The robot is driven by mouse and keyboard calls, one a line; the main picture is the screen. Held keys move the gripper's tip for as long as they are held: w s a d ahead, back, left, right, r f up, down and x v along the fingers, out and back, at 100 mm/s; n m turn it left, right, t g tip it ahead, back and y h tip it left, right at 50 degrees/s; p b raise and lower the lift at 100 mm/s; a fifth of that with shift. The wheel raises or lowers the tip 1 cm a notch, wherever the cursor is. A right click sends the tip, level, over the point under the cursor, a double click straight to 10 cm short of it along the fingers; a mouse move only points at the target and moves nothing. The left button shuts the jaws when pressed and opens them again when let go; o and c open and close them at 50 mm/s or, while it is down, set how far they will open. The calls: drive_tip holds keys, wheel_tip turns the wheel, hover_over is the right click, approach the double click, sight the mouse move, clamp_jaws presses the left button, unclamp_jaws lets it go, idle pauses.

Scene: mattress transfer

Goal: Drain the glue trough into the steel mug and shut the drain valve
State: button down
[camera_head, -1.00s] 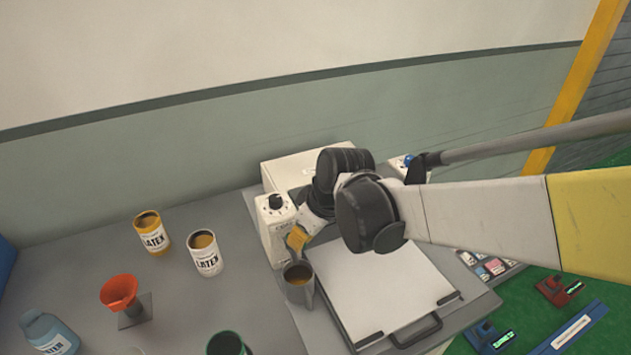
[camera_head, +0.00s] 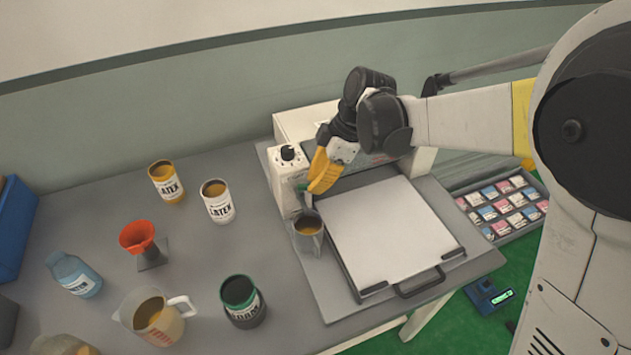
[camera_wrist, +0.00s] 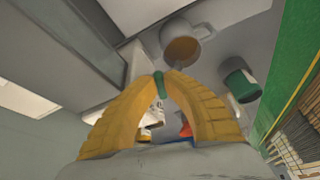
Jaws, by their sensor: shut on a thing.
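The steel mug (camera_head: 298,243) stands upright at the left front of the machine, with brown liquid in it. It also shows in the wrist view (camera_wrist: 205,33). My gripper (camera_head: 309,190), with yellow fingers, is just above and behind the mug, beside the machine's white left housing (camera_head: 286,178). In the wrist view its fingertips (camera_wrist: 160,76) are shut on a small green piece (camera_wrist: 159,88), seemingly the drain valve handle. The valve body and spout are hidden by the fingers. I cannot make out the glue trough or any falling stream.
A white flat plate (camera_head: 390,235) lies right of the mug. The tabletop (camera_head: 205,258) between is partly clear.

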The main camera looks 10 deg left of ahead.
drive_tip(key=shift+w+n, duration=0.1)
drive_tip(key=shift+n, duration=0.2)
drive_tip(key=c, duration=1.5)
unclamp_jaws()
